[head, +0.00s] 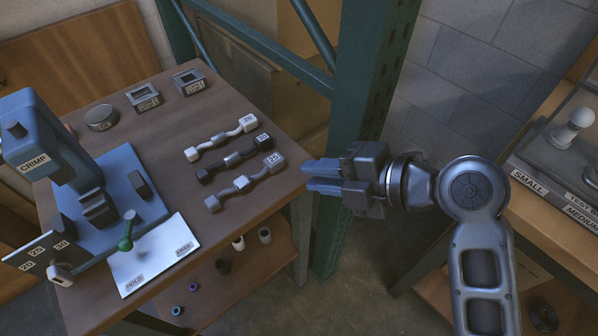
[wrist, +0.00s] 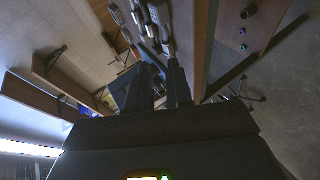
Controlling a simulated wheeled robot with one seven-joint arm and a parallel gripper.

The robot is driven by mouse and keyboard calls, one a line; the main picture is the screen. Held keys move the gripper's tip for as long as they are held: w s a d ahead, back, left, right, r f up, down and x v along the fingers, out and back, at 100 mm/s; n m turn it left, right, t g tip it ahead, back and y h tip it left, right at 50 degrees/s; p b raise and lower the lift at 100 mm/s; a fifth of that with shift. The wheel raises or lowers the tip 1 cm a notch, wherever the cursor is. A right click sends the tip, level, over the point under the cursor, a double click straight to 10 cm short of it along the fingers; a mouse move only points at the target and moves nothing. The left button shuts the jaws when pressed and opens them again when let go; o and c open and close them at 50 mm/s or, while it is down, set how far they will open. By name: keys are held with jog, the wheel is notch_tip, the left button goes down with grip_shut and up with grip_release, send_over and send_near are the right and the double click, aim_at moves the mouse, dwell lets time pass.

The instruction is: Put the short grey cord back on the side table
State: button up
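Three short cords with block ends lie side by side on the brown table (head: 290,128). The grey cord (head: 243,184) is nearest the front, the black cord (head: 233,160) is in the middle and the white cord (head: 222,138) is furthest back. In the wrist view the cords show beyond my fingers (wrist: 162,88).
A blue crimp press (head: 60,150) and a white HOLD/FREE card (head: 152,255) with a green-knobbed lever stand left on the table. A green post (head: 362,110) rises behind my gripper. A right-hand bench (head: 545,200) holds bulbs. Small rings and cups lie on the lower shelf.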

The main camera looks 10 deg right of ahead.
jog(key=shift+s+d+r, duration=0.25)
jog(key=shift+d, duration=0.05)
jog(key=s+d+f+m+t+h, duration=0.25)
jog(key=s+d+f+m, duration=0.25)
jog(key=s+m, duration=0.25)
jog(key=s+d+f+m+t+h, duration=0.2)
jog(key=s+d+f+m+h, duration=0.3)
jog(key=m, duration=0.3)
jog(key=s+d+r+m+t+h, duration=0.1)
jog(key=s+r+m, duration=0.3)
jog(key=s, duration=0.5)
jog(key=s+d+r+m+t+h, duration=0.1)
jog(key=s+d+r+m+t, duration=0.1)
jog(key=s+r+m, duration=0.3)
jog(key=s+d+m, duration=0.1)
jog(key=s+m, duration=0.1)
jog(key=s, duration=0.2)
jog(key=shift+s+r+h, duration=0.3)
jog(key=shift+s+h, duration=0.05)
